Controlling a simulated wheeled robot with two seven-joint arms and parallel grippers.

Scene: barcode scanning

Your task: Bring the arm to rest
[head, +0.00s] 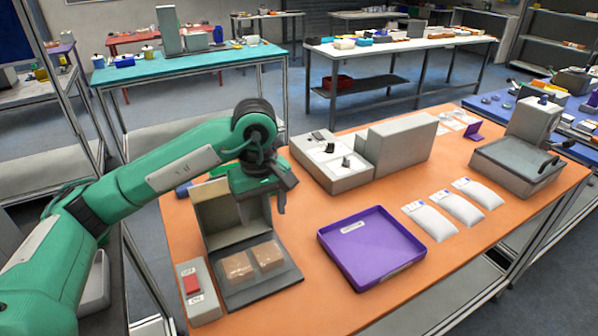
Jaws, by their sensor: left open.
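My left arm, green and grey, reaches in from the left. Its left gripper (279,196) hangs above the back right of the grey stand on the orange table (325,308). The gripper is open, and I see nothing held in it. The fingertips are small and partly hidden by the wrist. My right arm and right gripper do not show.
Two brown packages (238,266) lie on the stand's dark plate. A red-button box (198,292) stands left of it. A purple tray (371,249), several white pouches (430,220) and a grey box machine (401,147) are to the right. The orange front edge is clear.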

